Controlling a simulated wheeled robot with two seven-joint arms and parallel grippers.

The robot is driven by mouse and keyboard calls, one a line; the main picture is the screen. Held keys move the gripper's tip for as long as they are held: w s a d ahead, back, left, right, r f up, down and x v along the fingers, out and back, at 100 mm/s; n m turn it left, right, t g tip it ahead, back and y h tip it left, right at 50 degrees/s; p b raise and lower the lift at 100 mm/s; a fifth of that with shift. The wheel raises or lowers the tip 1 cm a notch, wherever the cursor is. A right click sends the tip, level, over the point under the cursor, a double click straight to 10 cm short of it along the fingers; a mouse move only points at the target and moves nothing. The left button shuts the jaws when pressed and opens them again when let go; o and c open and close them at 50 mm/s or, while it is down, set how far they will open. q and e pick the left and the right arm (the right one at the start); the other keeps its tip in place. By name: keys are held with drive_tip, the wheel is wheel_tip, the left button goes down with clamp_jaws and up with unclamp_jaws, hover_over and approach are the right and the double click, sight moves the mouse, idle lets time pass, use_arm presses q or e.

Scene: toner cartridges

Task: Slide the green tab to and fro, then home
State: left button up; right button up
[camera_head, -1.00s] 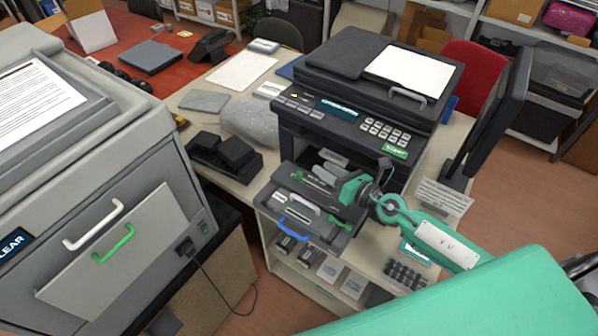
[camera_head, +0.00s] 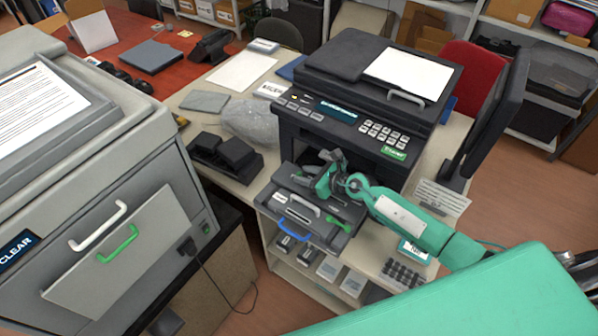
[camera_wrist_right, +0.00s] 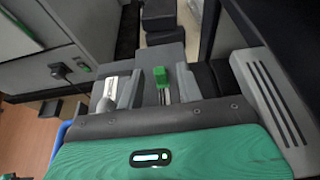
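The green tab (camera_wrist_right: 160,77) stands upright beside a pale slot in the right wrist view. Grey gripper parts show on both sides of it, with a gap between, and I see no contact. My right gripper (camera_head: 322,178) is over the back of the dark pulled-out cartridge tray (camera_head: 290,207), below the printer's front, and looks open. The gripper hides part of the tray in the head view, so I cannot pick out the tab under it there. A green piece (camera_head: 338,222) shows at the tray's right end. My left gripper is not in view.
The printer (camera_head: 340,135) rises right behind the tray. A blue handle (camera_head: 294,234) is at the tray's front. A large grey machine (camera_head: 150,160) stands at left. A card stand (camera_head: 440,197) and a dark monitor (camera_head: 490,120) are at right.

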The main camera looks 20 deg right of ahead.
drive_tip(key=shift+x, duration=1.5)
clamp_jaws()
